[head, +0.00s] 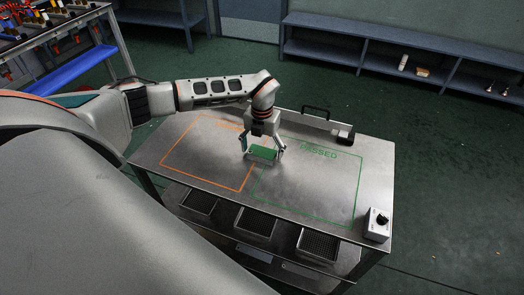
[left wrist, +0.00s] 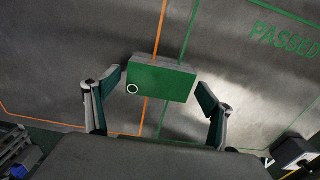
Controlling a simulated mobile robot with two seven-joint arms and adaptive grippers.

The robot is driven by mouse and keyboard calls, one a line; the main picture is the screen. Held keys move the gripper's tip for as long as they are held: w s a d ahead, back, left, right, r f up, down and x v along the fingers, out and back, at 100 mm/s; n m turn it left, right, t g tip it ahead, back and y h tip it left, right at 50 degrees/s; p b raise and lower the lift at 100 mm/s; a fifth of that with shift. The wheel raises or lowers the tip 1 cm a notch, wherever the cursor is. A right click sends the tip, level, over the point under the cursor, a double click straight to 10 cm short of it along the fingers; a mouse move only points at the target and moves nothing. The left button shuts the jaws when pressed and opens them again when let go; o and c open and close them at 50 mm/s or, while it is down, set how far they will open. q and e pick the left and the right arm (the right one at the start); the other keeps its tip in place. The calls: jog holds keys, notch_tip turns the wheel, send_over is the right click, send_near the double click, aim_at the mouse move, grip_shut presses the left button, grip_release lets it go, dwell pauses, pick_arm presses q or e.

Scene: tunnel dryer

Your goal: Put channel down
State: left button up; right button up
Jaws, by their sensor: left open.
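A flat green block (head: 263,152), which I take to be the channel, is at the metal table (head: 215,207) between the orange outline and the green outline. In the left wrist view the green block (left wrist: 160,80) has a white ring on its left end and lies across both outline edges. My left gripper (head: 263,157) points down over it. In the left wrist view the gripper's fingers (left wrist: 160,88) stand open on either side of the block, with gaps showing. I cannot tell for sure whether the block's underside rests on the table. My right gripper is not in view.
A black-ended bar with a handle (head: 325,122) lies along the table's back edge. A white knob box (head: 377,226) stands at the front right corner. The green PASSED area (head: 320,185) is clear. Dark trays (head: 256,222) sit below the tabletop.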

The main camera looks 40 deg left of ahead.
aim_at(262, 152)
pick_arm(q)
notch_tip(262, 152, up, 12)
dwell(0.5)
dwell(0.5)
